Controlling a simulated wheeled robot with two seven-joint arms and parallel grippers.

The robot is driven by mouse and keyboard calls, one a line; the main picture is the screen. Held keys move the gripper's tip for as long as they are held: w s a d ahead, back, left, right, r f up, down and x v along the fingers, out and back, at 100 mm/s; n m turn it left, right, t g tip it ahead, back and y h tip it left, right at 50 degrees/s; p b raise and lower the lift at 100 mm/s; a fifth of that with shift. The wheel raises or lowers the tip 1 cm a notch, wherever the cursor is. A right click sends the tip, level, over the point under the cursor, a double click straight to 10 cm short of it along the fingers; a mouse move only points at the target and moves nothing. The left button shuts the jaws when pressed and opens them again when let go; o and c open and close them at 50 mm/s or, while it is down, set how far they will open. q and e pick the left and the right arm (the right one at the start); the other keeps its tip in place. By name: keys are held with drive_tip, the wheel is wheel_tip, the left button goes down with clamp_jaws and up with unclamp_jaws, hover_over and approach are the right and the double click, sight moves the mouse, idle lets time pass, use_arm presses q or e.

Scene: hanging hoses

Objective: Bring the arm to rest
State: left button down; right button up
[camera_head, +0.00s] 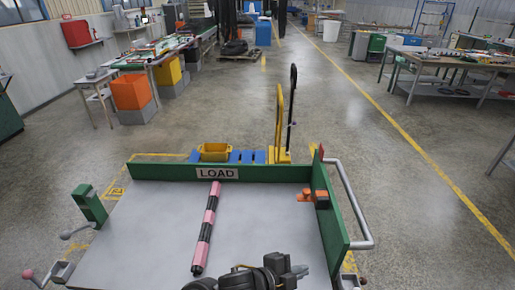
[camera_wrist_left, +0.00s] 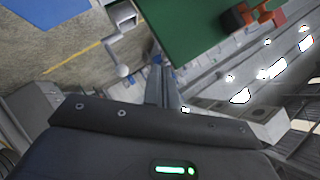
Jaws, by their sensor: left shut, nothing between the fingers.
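My left gripper (camera_head: 297,271) shows at the bottom of the head view, low over the front part of a grey-topped cart (camera_head: 145,235). Its fingers also show in the left wrist view (camera_wrist_left: 162,85), closed together with nothing between them. A pink and black striped hose (camera_head: 206,225) lies on the cart top, to the left of the gripper and apart from it. My right gripper is not in view.
The cart has a green back wall with a LOAD sign (camera_head: 217,173), a green right wall (camera_head: 334,220), an orange clamp (camera_head: 314,197) and a grey handle (camera_head: 350,200). A green post (camera_head: 89,205) stands at left. Much of the cart top is clear.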

use_arm(q)
drive_tip(key=a+f+n+t+y, duration=0.2)
drive_tip(key=a+f+n+y, duration=0.15)
drive_tip(key=a+n, duration=0.65)
drive_tip(key=s+a+f+n+g+y, duration=0.1)
drive_tip(key=s+a+f+n+y, duration=0.15)
drive_tip(key=s+a, duration=0.45)
drive_tip(key=s+a+f+n+g+y, duration=0.15)
drive_tip(key=s+a+n, duration=0.3)
drive_tip(key=a, duration=0.55)
drive_tip(key=s+a+f+n+g+y, duration=0.2)
drive_tip(key=s+a+n+y, duration=0.1)
drive_tip(key=s+a, duration=0.4)
wheel_tip(320, 180, down, 33)
drive_tip(key=s+a+g+b, duration=0.1)
drive_tip(key=g+b, duration=0.1)
drive_tip(key=b, duration=0.4)
drive_tip(key=s+a+f+b, duration=0.3)
drive_tip(key=s+f+b, duration=0.1)
drive_tip(key=s+f, duration=1.2)
wheel_tip(320, 180, down, 3)
drive_tip(key=shift+r+m+g, duration=0.1)
drive_tip(key=shift+m+g, duration=0.2)
drive_tip(key=shift+g, duration=0.05)
drive_tip(key=shift+a+y, duration=0.1)
drive_tip(key=shift+y, duration=0.15)
